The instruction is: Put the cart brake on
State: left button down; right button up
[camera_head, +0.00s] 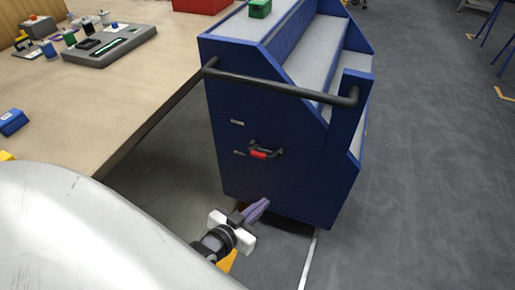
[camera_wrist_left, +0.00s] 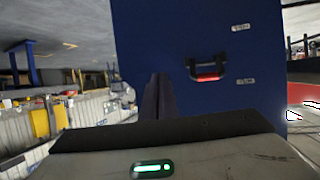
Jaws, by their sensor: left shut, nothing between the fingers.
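The blue cart (camera_head: 285,165) stands beside the workbench, with a black push bar (camera_head: 280,88) across its near end. A brake lever with a red grip in a black bracket (camera_head: 262,154) sits on the cart's end panel. It also shows in the left wrist view (camera_wrist_left: 207,76), right of the fingers. Two small pale labels (camera_head: 237,123) are on the panel to its left. My left gripper (camera_head: 258,209) is shut and empty, low in front of the panel's bottom edge, below the lever and apart from it. Its fingers show dark in the left wrist view (camera_wrist_left: 158,92). My right gripper is out of view.
The wooden workbench (camera_head: 85,95) stands left of the cart, with a grey tray (camera_head: 108,48) and several small items on it. A green block (camera_head: 260,9) sits on the cart's top. The grey floor (camera_head: 430,170) is open on the right.

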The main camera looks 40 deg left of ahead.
aim_at(257, 153)
pick_arm(q)
jog(key=w+a+r+n+t+y+p, duration=0.1)
jog(key=w+a+r+n+t+y, duration=0.2)
jog(key=a+r, duration=0.4)
jog(key=w+a+y, duration=0.1)
jog(key=w+a, duration=0.1)
jog(key=shift+w, duration=0.3)
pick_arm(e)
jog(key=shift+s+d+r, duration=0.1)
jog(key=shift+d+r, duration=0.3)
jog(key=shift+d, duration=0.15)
